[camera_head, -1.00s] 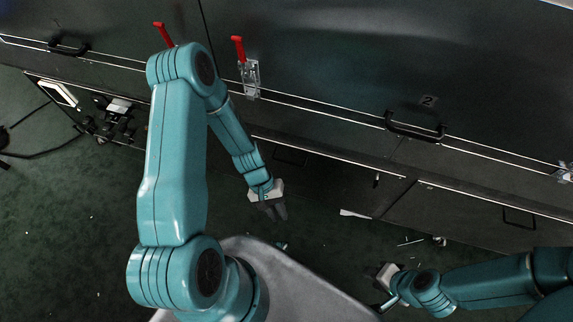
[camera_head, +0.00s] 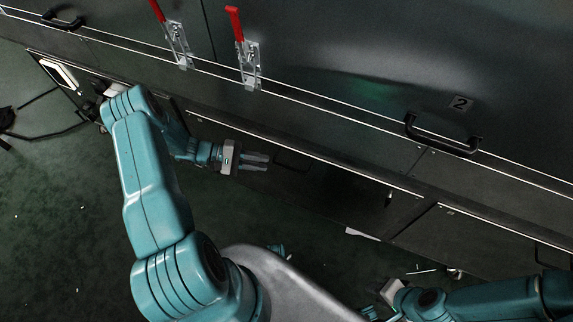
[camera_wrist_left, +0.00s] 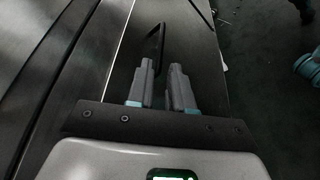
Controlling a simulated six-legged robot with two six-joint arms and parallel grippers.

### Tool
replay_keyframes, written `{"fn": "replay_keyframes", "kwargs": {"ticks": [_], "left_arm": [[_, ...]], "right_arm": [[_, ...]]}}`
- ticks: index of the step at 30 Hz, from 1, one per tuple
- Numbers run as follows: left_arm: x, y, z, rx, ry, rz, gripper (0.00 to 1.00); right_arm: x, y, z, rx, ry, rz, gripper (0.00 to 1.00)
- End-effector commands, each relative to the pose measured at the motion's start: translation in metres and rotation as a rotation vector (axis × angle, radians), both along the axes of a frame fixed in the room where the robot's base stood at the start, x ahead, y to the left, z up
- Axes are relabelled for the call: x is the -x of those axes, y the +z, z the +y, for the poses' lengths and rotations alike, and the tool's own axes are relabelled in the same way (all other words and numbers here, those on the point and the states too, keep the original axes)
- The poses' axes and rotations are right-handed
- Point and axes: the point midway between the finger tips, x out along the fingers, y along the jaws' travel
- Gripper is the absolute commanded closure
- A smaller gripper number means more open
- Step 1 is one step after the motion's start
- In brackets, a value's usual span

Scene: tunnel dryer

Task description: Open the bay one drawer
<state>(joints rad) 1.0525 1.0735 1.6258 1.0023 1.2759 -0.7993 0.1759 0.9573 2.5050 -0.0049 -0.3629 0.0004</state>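A dark drawer front (camera_head: 335,188) with a thin black bar handle (camera_head: 291,162) lies low in the cabinet, left of centre in the head view. The drawer looks closed; I see no label on it. My left gripper (camera_head: 267,162) points right, just left of the handle. In the left wrist view the handle (camera_wrist_left: 152,45) stands just past the fingertips, nearer the left finger. The left gripper's fingers (camera_wrist_left: 162,68) are apart with nothing between them. My right gripper (camera_head: 376,312) is at the bottom edge of the head view, partly cut off, its fingers unclear.
Above are large dark doors, one marked 2 (camera_head: 460,103), with a black handle (camera_head: 442,136) and two red-handled latches (camera_head: 248,60). Another low drawer front (camera_head: 480,240) is at the right. A cable (camera_head: 50,131) lies on the floor at left. Small scraps lie near the cabinet.

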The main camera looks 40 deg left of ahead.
Motion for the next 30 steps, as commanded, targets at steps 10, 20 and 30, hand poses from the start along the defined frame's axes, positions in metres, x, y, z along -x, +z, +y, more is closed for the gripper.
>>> {"fn": "replay_keyframes", "kwargs": {"ticks": [10, 20, 30], "left_arm": [[-0.038, -0.015, -0.058, 0.002, -0.002, 0.002, 0.79], [-0.047, -0.018, -0.069, -0.001, 0.002, 0.001, 0.79], [-0.047, -0.018, -0.069, 0.001, 0.001, 0.002, 1.0]], "right_arm": [[0.0, -0.003, 0.0, 0.0, 0.0, 0.0, 0.65], [0.0, -0.003, 0.0, 0.0, 0.0, 0.0, 0.65], [0.0, -0.003, 0.0, 0.0, 0.0, 0.0, 0.65]]}}
